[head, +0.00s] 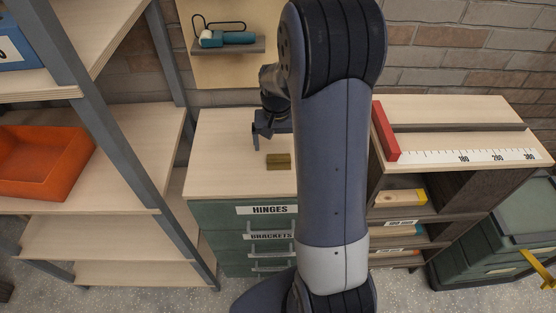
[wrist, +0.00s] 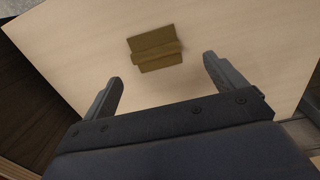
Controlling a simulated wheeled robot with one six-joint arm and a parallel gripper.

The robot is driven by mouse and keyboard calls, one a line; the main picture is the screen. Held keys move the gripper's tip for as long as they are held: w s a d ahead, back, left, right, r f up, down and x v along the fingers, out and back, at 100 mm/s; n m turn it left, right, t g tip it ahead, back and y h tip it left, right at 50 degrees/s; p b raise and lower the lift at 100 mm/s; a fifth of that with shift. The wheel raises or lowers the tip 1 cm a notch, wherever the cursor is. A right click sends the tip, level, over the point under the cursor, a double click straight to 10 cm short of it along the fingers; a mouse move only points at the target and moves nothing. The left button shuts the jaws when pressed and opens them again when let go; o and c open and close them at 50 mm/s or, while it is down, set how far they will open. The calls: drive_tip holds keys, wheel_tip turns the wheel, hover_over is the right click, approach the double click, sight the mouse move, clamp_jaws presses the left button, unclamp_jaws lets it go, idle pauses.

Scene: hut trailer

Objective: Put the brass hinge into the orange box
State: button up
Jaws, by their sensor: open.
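The brass hinge (head: 279,161) lies flat on the pale wooden top of the drawer cabinet (head: 228,171). In the wrist view the hinge (wrist: 155,49) lies beyond my fingertips, between their lines and apart from both. My gripper (head: 264,138) is open and empty above the cabinet top, beside the hinge on its far left side. Its two fingers also show in the wrist view (wrist: 162,68). The orange box (head: 42,160) sits on a shelf at the far left, open at the top, and its visible inside is empty.
A blue bin (head: 18,52) is on the upper shelf. A teal tool (head: 228,38) rests on a wall ledge. A bench with a red stop (head: 385,130) and ruler stands right.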

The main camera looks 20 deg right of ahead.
sight(279, 158)
drive_tip(key=shift+s+d+f+p, duration=0.1)
drive_tip(key=shift+f+p, duration=0.05)
drive_tip(key=shift+f, duration=0.7)
drive_tip(key=shift+s+f+p, duration=0.15)
drive_tip(key=shift+f+p, duration=0.05)
drive_tip(key=shift+f, duration=0.7)
drive_tip(key=shift+s+d+f+p, duration=0.1)
drive_tip(key=shift+f+p, duration=0.05)
drive_tip(key=shift+f, duration=0.7)
drive_tip(key=c, duration=1.2)
